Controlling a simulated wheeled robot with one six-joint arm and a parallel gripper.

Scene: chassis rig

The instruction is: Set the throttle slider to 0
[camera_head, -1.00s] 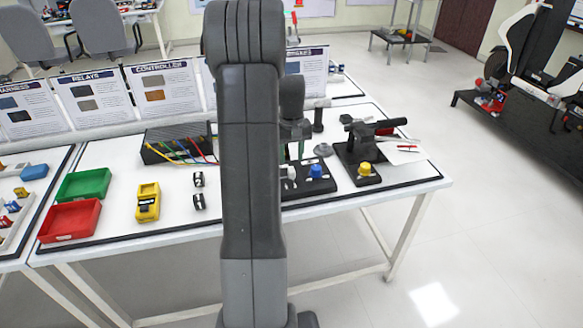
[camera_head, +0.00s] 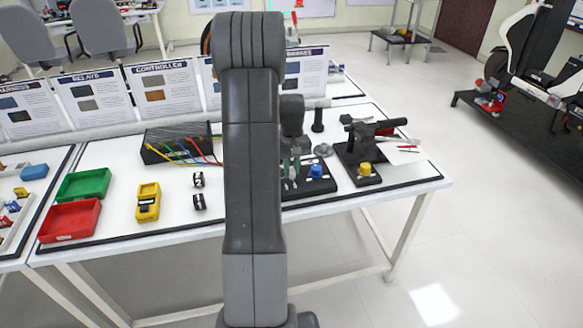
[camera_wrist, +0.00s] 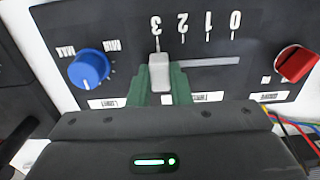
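The throttle slider's pale grey knob (camera_wrist: 159,72) stands at the 3 end of its slot (camera_wrist: 215,62) in the wrist view. The scale reads 3, 2, 1, 0 from left to right, upside down. The slot runs free to the right toward the 0. My gripper (camera_wrist: 160,82) has its two green fingers on either side of the knob, very close to it. I cannot tell whether they press on it. In the head view my gripper (camera_head: 291,172) is down at the black control panel (camera_head: 322,187), partly hidden by my arm.
A blue knob (camera_wrist: 90,68) sits left of the slider and a red switch (camera_wrist: 296,64) to its right. In the head view a black stand (camera_head: 357,170) with a yellow knob is right of the panel.

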